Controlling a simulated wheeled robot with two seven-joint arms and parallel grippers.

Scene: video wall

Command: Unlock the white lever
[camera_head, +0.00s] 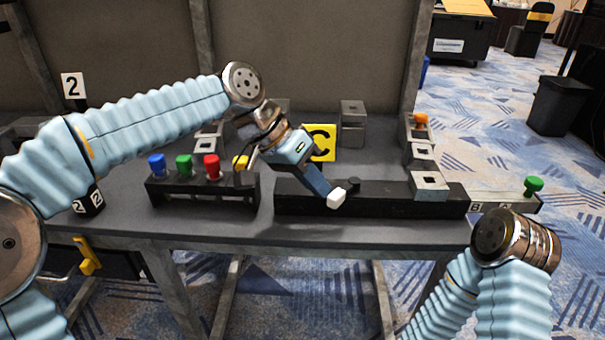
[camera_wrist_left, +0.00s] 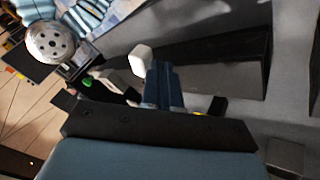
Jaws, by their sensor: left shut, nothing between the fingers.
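The white lever shows as a small white block-shaped end (camera_head: 336,198) at the front edge of a long black base (camera_head: 400,203) on the bench. It also shows in the left wrist view (camera_wrist_left: 140,58), just beyond my fingertips. The rest of the lever is hidden or too dark to make out. My left gripper (camera_head: 324,188) reaches down from the upper left, and its dark blue fingers are shut and empty, right beside the white end. They also show in the left wrist view (camera_wrist_left: 158,68). I cannot tell whether they touch it. My right gripper is out of view.
A black rack (camera_head: 205,195) with blue, green, red and yellow knobs stands to the left. Metal blocks (camera_head: 429,185) and a green knob (camera_head: 533,186) are at the right. Grey bench top is bare in front.

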